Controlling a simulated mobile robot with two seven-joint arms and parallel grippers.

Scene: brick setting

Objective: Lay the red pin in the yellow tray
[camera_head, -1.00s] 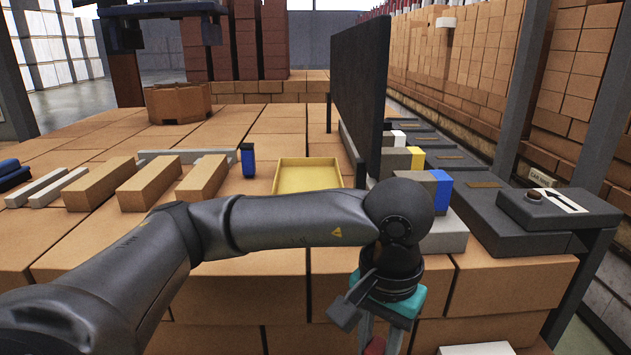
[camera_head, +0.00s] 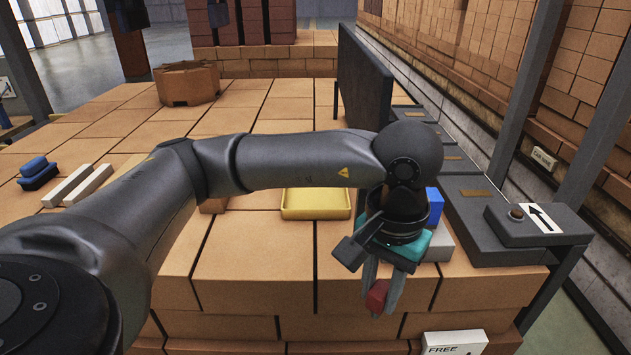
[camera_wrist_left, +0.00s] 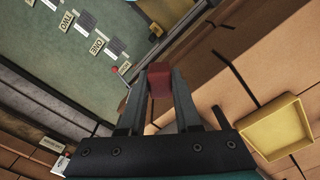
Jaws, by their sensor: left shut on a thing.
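My left gripper (camera_head: 381,304) is shut on the red pin (camera_head: 377,296), which sits between the fingertips in front of the brick stack, near its front edge. In the left wrist view the red pin (camera_wrist_left: 159,80) shows as a dark red block between the two fingers. My right gripper is not in view.
An upright dark panel (camera_head: 365,85) stands behind my arm. A blue block (camera_head: 434,206) and a pale block (camera_head: 441,245) are close to the gripper's right. A dark box with an arrow (camera_head: 535,222) is further right. Bare brick top lies below the forearm.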

